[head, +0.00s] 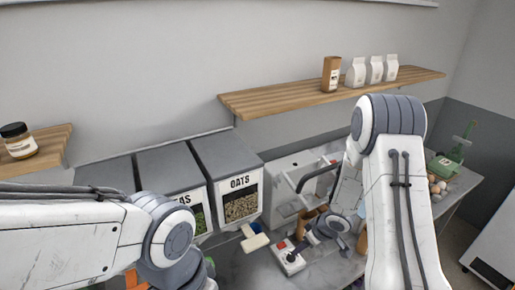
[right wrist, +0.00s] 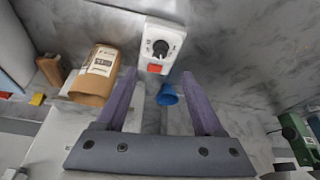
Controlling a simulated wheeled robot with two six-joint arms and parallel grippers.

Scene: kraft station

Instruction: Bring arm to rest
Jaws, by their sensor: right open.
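My right arm reaches down from the right side of the head view, and its gripper (head: 308,245) is low over the grey counter. In the right wrist view the two fingers of this gripper (right wrist: 159,76) are spread apart with nothing held between them. A small white box with a black knob and red button (right wrist: 160,45) lies just beyond the fingertips; the white box also shows in the head view (head: 288,259). A blue piece (right wrist: 167,95) shows between the fingers. My left arm crosses the lower left of the head view, and its gripper is out of frame.
A kraft-brown container (right wrist: 95,80) lies left of the right fingers. Bins, one labelled OATS (head: 240,183), line the wall. A wooden shelf (head: 290,98) above holds a brown package (head: 331,74) and white packages. A green device (head: 447,164) stands at the right.

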